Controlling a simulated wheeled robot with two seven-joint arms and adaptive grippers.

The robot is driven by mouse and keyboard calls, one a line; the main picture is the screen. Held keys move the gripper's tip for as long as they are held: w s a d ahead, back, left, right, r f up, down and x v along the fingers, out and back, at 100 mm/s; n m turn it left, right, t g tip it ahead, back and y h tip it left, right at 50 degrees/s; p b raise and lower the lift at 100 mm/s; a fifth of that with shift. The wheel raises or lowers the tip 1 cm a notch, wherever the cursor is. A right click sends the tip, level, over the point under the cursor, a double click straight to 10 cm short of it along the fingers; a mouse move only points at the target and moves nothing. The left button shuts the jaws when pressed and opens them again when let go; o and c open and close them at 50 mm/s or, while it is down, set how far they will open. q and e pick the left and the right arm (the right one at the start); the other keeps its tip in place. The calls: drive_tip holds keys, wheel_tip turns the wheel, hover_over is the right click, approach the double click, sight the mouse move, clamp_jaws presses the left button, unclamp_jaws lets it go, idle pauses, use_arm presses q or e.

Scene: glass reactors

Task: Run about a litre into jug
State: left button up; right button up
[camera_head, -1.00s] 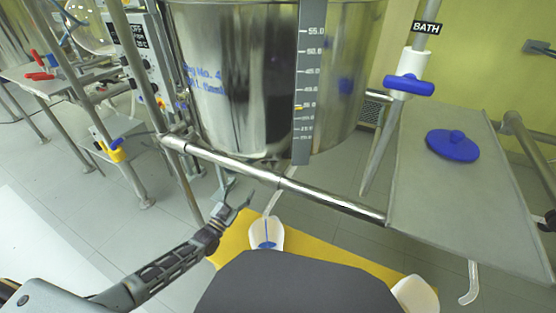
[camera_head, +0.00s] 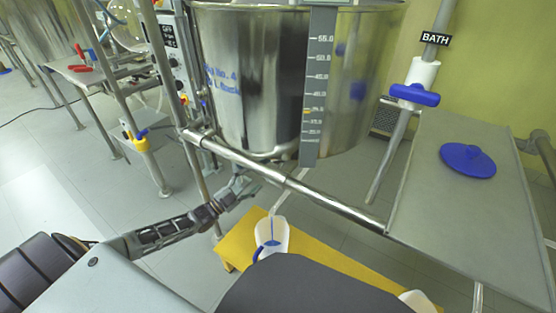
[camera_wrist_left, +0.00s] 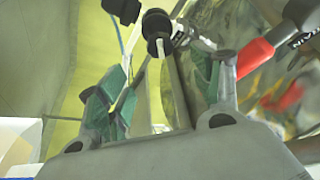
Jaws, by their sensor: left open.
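The white jug (camera_head: 282,232), with blue on it, stands upright on a low yellow stand (camera_head: 318,262) under the steel vessel. A pale outlet tube (camera_head: 280,199) slants down to its mouth, and a thin blue line shows inside; I cannot tell whether it is liquid. My left gripper (camera_head: 243,187) is open and empty, left of the tube and below the vessel's bottom. In the left wrist view its green-padded fingers (camera_wrist_left: 160,92) stand apart. A red lever handle (camera_wrist_left: 255,57) is just beyond the right finger, near a partly visible label. The right gripper is out of view.
The steel vessel (camera_head: 250,80) carries a grey level scale (camera_head: 318,85). A steel rail (camera_head: 285,182) crosses in front of it, close above my gripper. A grey shelf (camera_head: 430,215) with a blue lid (camera_head: 467,160) is at right, beside the blue BATH valve handle (camera_head: 415,94).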

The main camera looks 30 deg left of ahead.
sight(276, 163)
use_arm(q)
drive_tip(key=shift+w+d, duration=0.1)
drive_tip(key=shift+w, duration=0.05)
drive_tip(key=shift+b+x, duration=2.55)
drive_tip(key=shift+x, duration=4.2)
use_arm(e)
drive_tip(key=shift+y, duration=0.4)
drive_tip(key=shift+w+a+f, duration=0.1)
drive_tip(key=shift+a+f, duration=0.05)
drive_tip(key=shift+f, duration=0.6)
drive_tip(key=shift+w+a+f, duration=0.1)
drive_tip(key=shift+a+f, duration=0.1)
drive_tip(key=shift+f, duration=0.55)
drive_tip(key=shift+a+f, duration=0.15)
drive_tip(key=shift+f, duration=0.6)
use_arm(q)
drive_tip(key=c, duration=1.1)
drive_tip(key=shift+o, duration=0.2)
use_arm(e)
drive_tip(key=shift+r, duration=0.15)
use_arm(q)
drive_tip(key=shift+n+p, duration=0.3)
drive_tip(key=shift+n, duration=0.2)
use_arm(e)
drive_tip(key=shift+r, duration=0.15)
